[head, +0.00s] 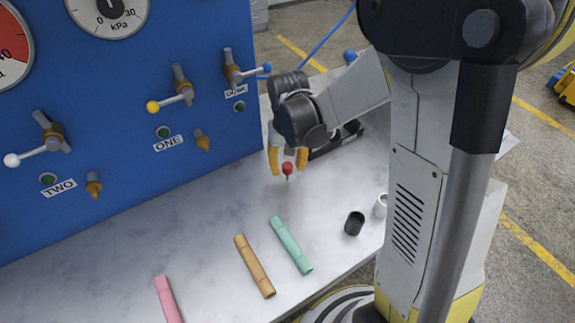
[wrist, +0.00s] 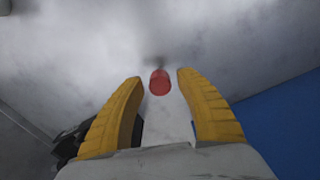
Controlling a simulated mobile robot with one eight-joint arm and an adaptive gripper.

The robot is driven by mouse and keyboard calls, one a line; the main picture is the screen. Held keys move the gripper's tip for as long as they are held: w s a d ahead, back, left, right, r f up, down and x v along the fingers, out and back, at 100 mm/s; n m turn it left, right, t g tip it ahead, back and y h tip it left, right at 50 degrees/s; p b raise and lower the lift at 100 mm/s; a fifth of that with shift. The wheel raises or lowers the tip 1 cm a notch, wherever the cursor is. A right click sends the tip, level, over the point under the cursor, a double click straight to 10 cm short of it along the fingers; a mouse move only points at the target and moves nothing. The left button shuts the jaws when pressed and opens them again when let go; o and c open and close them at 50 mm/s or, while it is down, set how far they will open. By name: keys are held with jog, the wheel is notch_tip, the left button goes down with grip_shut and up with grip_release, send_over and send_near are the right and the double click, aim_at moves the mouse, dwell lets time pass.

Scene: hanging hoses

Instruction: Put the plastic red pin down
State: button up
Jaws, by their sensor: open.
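The red pin (head: 288,168) stands upright on the grey worktop in the head view, between and just below my gripper's yellow fingers. In the wrist view the red pin (wrist: 159,82) shows as a red round top between the two fingertips, with a gap on both sides. My gripper (head: 288,165) is open above the worktop, pointing down. It also shows in the wrist view (wrist: 157,80), its fingers spread and apart from the pin.
A blue panel (head: 120,110) with valves and gauges stands at the left. Teal (head: 290,244), tan (head: 254,266) and pink (head: 167,299) tubes lie on the worktop (head: 200,240). A black cup (head: 354,223) and a white cup (head: 380,205) stand near its right edge.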

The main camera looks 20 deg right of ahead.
aim_at(288, 166)
notch_tip(288, 166, up, 12)
jog(key=p, duration=0.4)
jog(key=s+r+n+t, duration=0.1)
jog(key=s+r+t, duration=0.6)
jog(key=s, duration=0.6)
jog(key=shift+r, duration=1.05)
